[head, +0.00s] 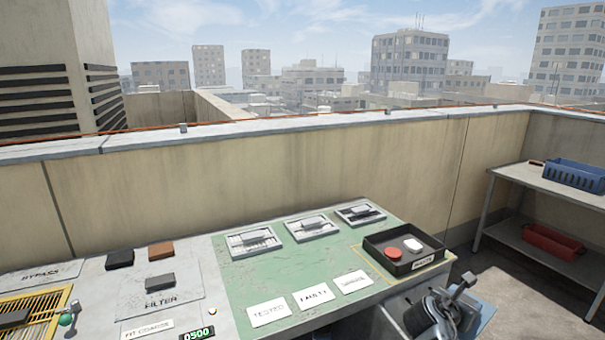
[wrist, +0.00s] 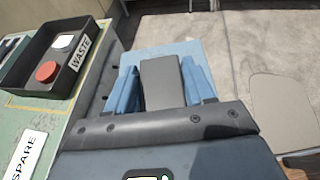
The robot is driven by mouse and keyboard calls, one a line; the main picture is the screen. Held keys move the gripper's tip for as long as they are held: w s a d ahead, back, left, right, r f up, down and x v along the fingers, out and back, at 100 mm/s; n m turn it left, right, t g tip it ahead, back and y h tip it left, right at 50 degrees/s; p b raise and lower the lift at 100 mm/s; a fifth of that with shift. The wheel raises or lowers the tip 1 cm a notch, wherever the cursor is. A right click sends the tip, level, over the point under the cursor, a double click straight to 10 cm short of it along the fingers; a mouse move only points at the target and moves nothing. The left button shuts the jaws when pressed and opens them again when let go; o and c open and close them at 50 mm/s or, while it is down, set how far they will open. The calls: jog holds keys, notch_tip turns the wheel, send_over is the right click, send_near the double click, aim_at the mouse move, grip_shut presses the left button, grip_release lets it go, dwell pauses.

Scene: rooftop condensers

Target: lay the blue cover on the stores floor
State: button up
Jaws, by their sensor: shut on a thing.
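My gripper (head: 458,292) is at the right end of the bench in the head view. In the wrist view its blue fingers (wrist: 163,90) are shut on the grey handle (wrist: 162,78) of the blue cover. The flat light-blue cover (wrist: 185,48) shows beyond the fingers, held over the concrete floor (wrist: 220,30). In the head view part of the cover (head: 486,318) shows beside the gripper, and the rest is hidden by my arm. I cannot tell how far the cover is above the floor.
A black WASTE tray (head: 375,259) with a red disc and a white piece stands on the bench's right end. A metal shelf (head: 550,183) with a blue basket (head: 575,174) and a red bin (head: 551,242) is at right. A parapet wall (head: 330,170) runs behind.

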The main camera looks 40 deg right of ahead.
jog(key=w+a+f+n+t, duration=0.3)
jog(key=w+a+n+t, duration=0.15)
jog(key=w+a, duration=0.45)
jog(key=w+a+f+n+t+y, duration=0.1)
jog(key=a+n+t+y, duration=0.2)
jog(key=a, duration=0.9)
jog(key=w+a+f+n+t+y, duration=0.1)
jog(key=a+f+n+t+y, duration=0.1)
jog(key=a+n+y, duration=0.4)
jog(key=w+a+f+n+t+y, duration=0.1)
jog(key=a+n+t+y, duration=0.3)
jog(key=a, duration=1.3)
jog(key=shift+w+a+f+n, duration=0.3)
jog(key=shift+w+f+n, duration=0.15)
jog(key=shift+f, duration=0.3)
jog(key=shift+d+t, duration=0.1)
jog(key=shift+t, duration=0.15)
